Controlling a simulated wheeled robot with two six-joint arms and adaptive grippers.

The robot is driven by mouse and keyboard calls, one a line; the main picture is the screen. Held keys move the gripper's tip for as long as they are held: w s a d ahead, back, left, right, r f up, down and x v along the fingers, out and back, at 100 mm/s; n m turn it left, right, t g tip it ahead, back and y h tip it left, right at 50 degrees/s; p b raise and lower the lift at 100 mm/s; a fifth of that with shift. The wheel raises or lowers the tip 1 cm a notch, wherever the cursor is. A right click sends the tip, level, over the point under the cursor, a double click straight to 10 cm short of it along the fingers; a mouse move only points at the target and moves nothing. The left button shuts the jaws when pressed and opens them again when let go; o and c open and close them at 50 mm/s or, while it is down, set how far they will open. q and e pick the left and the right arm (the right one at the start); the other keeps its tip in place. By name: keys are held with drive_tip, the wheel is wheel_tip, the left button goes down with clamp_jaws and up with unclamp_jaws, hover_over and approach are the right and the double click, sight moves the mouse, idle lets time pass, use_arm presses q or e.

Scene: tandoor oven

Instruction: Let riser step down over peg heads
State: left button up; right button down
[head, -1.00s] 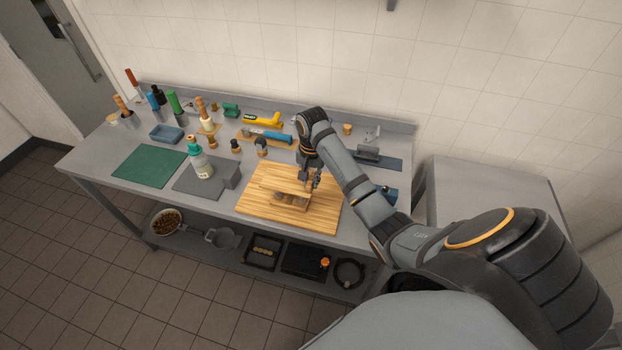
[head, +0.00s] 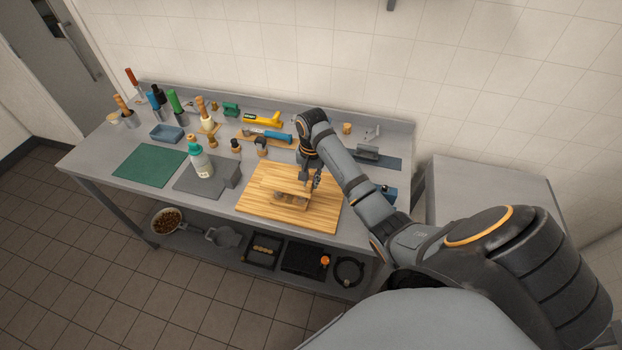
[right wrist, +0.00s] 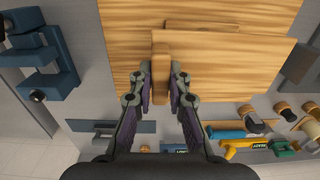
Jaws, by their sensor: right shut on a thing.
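A light wooden piece, which I take to be the riser (head: 282,184), is over the wooden board (head: 255,211) on the bench. My right gripper (head: 311,184) is at its right end. In the right wrist view, my right gripper (right wrist: 167,88) is shut on a narrow wooden strip (right wrist: 161,60) at the edge of a wider flat piece. Darker, roundish shapes show under the riser's near side in the head view, too small to name. No peg heads can be made out, and I cannot tell whether the riser touches them. My left gripper is not in view.
A green mat (head: 149,166) lies farther left. Brushes, a blue-handled tool (head: 265,135) and a yellow tool (head: 262,120) lie behind. The board's front left is clear.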

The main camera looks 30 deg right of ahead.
drive_tip(key=shift+f, duration=1.35)
drive_tip(key=c, duration=1.2)
unclamp_jaws()
drive_tip(key=shift+r, duration=1.2)
drive_tip(key=shift+s+r, duration=0.1)
drive_tip(key=shift+r, duration=2.65)
